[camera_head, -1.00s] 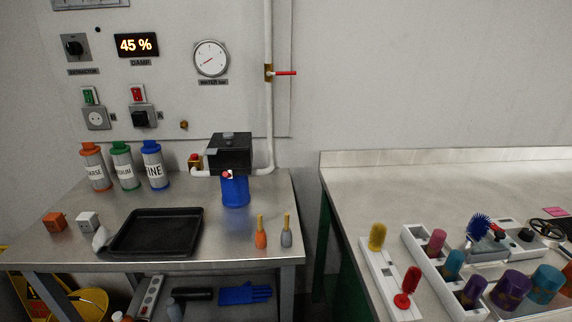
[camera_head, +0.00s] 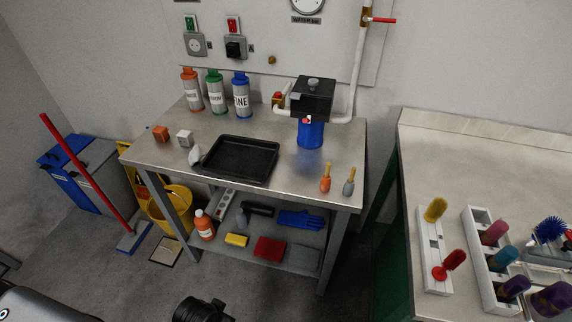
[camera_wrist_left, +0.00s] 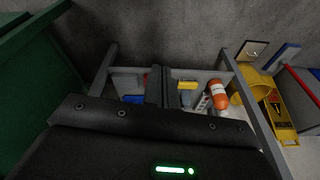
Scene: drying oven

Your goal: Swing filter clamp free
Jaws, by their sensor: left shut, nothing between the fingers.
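The filter unit has a black head (camera_head: 313,95) and a blue bowl (camera_head: 311,133) below it. It stands on the pipe at the back right of the steel table. A small red-and-white part (camera_head: 307,119) shows at the front of the head's lower edge. I cannot make out the clamp's shape or whether it is latched. My left gripper (camera_wrist_left: 162,74) shows in the left wrist view, shut and empty, with the table's lower shelf beyond it. It is apart from the filter. My right gripper is not in view.
The steel table holds a black tray (camera_head: 208,165), three labelled bottles, two small blocks and two brushes (camera_head: 326,180). A pipe with a red valve handle (camera_head: 381,20) rises behind. A second bench (camera_head: 440,150) stands right, beyond a gap. A yellow bucket (camera_head: 170,210) stands left.

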